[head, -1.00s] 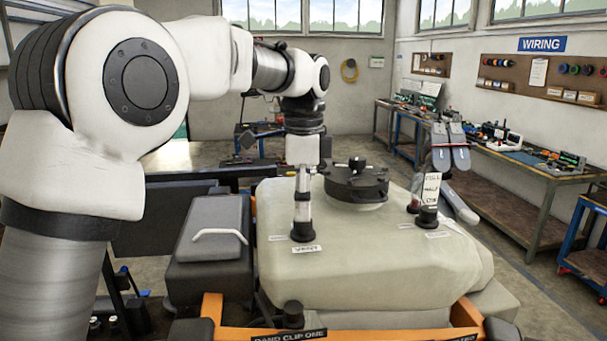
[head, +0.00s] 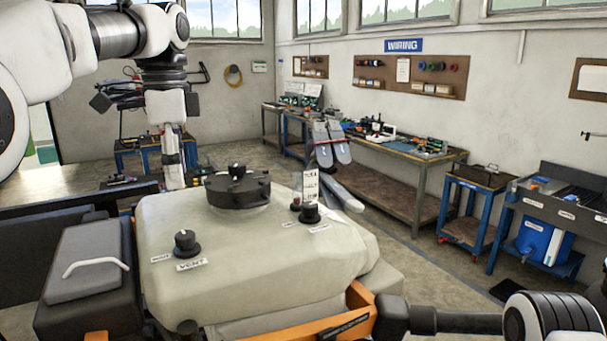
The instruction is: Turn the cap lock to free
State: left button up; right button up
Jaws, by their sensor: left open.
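The round black cap (head: 237,196) sits on top of the pale tank, with a small dark lock knob (head: 236,170) standing at its centre. My left gripper (head: 165,110) is at upper left, beyond the tank's back left edge. It is open, apart from the cap, and appears empty. The black vent knob (head: 186,242) stands uncovered on the tank in front of the cap, with a VENT label.
Black knobs (head: 309,213) and an upright white level card (head: 310,187) stand right of the cap. A grey case with a white handle (head: 85,262) lies left of the tank. An orange frame (head: 362,300) runs along the front. Workbenches (head: 410,175) line the right wall.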

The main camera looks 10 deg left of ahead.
aim_at(237, 169)
jog(key=k+l, duration=0.3)
jog(key=k, duration=0.15)
jog(key=k+l, duration=0.35)
jog(key=k, duration=0.05)
